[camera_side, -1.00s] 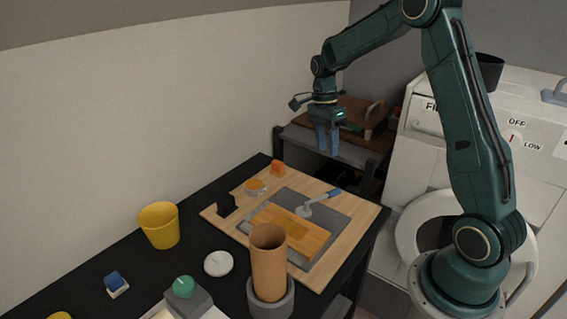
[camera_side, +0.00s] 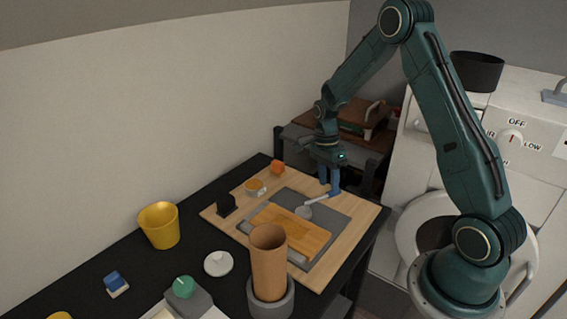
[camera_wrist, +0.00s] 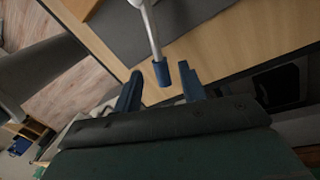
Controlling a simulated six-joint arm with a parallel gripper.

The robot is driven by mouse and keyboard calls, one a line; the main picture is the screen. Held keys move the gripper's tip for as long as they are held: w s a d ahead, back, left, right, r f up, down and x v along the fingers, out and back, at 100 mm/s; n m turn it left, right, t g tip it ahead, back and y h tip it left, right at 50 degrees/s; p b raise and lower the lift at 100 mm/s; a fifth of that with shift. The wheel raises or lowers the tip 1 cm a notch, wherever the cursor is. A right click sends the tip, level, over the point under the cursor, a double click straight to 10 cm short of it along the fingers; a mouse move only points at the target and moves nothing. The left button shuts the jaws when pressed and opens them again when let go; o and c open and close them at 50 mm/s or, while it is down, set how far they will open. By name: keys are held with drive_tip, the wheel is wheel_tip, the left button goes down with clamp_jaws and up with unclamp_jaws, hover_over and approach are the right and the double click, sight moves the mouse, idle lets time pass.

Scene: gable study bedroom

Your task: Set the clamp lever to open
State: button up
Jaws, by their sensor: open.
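The clamp lever (camera_side: 317,200) is a light grey arm on a round pivot, over a dark grey plate (camera_side: 336,220) on the wooden board. Its blue handle end points right and away from the wooden block, and is partly hidden by my gripper in the side view. In the wrist view the lever is a pale rod (camera_wrist: 151,32) with a blue tip (camera_wrist: 161,74). My gripper (camera_side: 330,186) is low over the handle end, fingers down. In the wrist view my gripper (camera_wrist: 160,70) is open, with one blue finger on each side of the tip; I cannot tell whether either touches it.
An orange wooden block (camera_side: 292,231) lies on the plate beside the lever. A tall brown cylinder (camera_side: 268,262) stands in front. A small black upright piece (camera_side: 226,204) and an orange knob (camera_side: 277,168) are on the board's left and back. A yellow cup (camera_side: 159,226) stands left.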

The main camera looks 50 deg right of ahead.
drive_tip(key=shift+s+a+f, duration=0.1)
drive_tip(key=shift+s+f, duration=0.05)
drive_tip(key=shift+f, duration=0.55)
drive_tip(key=shift+s+f, duration=0.1)
drive_tip(key=shift+f, duration=0.55)
clamp_jaws()
